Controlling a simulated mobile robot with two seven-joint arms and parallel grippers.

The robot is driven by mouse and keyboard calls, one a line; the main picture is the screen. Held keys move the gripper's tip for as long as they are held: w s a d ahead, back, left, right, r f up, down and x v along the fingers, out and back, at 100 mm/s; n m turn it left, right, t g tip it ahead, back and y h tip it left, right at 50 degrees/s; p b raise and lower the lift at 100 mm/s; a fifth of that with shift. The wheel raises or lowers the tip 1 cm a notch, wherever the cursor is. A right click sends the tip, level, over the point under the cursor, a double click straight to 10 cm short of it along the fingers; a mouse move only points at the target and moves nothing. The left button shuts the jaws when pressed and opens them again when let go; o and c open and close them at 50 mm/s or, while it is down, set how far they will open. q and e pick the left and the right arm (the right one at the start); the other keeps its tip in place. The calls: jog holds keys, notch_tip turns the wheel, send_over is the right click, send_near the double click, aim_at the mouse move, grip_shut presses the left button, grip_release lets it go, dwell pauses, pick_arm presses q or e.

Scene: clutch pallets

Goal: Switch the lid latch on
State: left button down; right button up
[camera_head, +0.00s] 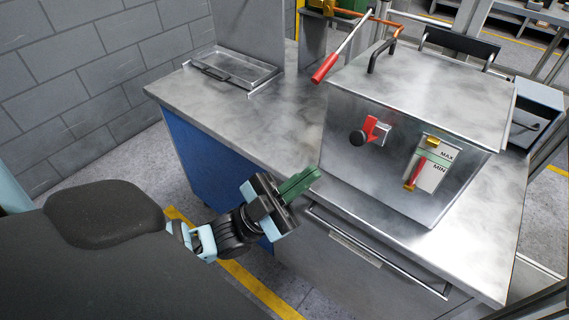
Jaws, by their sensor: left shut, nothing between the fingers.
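A metal box (428,80) with a closed lid stands on the steel bench. On its front is a red latch piece with a black round knob (370,132), which looks like the lid latch. I cannot tell its on or off position for certain. My left gripper (313,175) has green fingers, shut and empty. It is at the bench's front edge, below and left of the latch, apart from it. My right gripper is not in view.
A level gauge (429,165) marked MAX and MIN is right of the latch. A red-handled lever (326,67) leans by the box's left side. A shallow tray (232,70) is at the bench's back left. The bench top (265,125) between them is clear.

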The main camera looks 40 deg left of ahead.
aim_at(352, 142)
pick_arm(q)
jog(key=p+x, duration=0.1)
jog(key=x, duration=0.5)
jog(key=shift+w+d+r, duration=0.15)
jog(key=shift+w+r, duration=0.05)
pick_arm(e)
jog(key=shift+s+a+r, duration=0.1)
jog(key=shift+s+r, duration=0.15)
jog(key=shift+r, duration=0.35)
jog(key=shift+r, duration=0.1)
